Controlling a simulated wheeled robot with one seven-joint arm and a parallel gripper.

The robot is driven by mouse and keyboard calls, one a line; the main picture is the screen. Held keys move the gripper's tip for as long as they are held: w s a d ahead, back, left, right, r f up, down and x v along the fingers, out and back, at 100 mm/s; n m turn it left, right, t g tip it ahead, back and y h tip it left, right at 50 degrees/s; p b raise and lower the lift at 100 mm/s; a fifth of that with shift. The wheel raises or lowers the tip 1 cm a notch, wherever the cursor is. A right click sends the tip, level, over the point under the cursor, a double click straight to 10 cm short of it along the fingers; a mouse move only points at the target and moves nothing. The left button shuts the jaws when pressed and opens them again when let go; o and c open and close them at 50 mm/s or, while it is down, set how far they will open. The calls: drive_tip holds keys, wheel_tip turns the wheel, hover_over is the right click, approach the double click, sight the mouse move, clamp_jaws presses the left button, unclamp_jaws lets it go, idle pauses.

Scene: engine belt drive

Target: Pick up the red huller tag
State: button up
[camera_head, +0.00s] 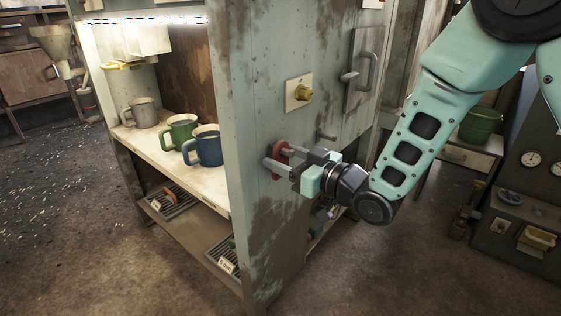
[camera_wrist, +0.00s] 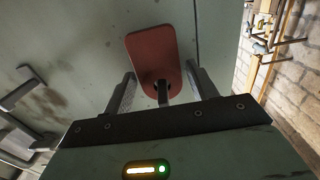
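The red huller tag (camera_wrist: 150,52) is a flat red plate with rounded corners against the pale green cabinet side. A dark peg (camera_wrist: 162,92) shows at its near end in the wrist view. In the head view, the tag (camera_head: 280,147) is partly hidden behind my fingers. My gripper (camera_head: 277,158) is open at the cabinet's side panel. In the wrist view, my gripper's fingers (camera_wrist: 165,90) stand on either side of the tag's near end, with a visible gap on each side. I cannot tell how deep the tag sits between them.
Grey, green and blue mugs (camera_head: 205,147) stand on the cabinet shelf (camera_head: 165,160) to the left. The floor in front is clear.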

drive_tip(key=c, duration=0.6)
drive_tip(key=shift+r, duration=0.1)
